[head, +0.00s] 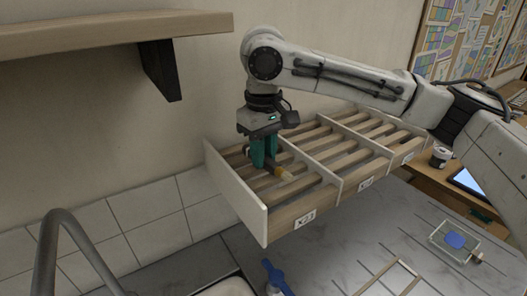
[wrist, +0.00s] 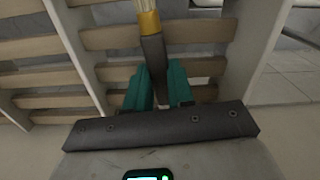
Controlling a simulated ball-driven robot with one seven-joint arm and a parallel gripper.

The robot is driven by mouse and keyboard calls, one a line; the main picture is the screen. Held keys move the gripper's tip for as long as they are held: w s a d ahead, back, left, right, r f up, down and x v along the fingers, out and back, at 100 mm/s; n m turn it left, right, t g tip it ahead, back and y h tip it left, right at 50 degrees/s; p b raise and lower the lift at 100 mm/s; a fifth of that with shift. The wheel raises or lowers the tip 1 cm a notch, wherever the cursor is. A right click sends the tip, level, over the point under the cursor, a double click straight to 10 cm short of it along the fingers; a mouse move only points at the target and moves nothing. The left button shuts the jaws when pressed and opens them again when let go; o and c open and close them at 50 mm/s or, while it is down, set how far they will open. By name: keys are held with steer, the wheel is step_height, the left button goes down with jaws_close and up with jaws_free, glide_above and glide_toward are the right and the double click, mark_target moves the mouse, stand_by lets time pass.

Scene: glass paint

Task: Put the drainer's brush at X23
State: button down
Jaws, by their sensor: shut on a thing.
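My gripper (head: 263,160) has teal fingers and points down into the left-end compartment of a slatted wooden rack (head: 236,191). A label reading X23 (head: 305,219) is on the front of that compartment. My gripper is shut on a brush (head: 284,174), which lies roughly level with its pale bristles toward the rack's front. In the wrist view the brush (wrist: 152,50) shows a dark handle and gold ferrule between the teal fingers (wrist: 160,88), over the slats. Whether the brush touches the slats I cannot tell. The handle's far end is hidden.
White dividers (head: 318,166) split the rack; the compartments to the right look empty. A wooden shelf (head: 110,35) is on the wall at upper left. A tray with a blue item (head: 455,241) is at right.

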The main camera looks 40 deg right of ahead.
steer(key=shift+f, duration=0.4)
stand_by(0.3)
steer(key=shift+r+p, duration=0.1)
steer(key=shift+p, duration=0.2)
stand_by(0.6)
steer(key=c, duration=0.9)
jaws_free()
steer(key=shift+o, duration=0.5)
steer(key=o, duration=0.5)
steer(key=shift+o, duration=0.2)
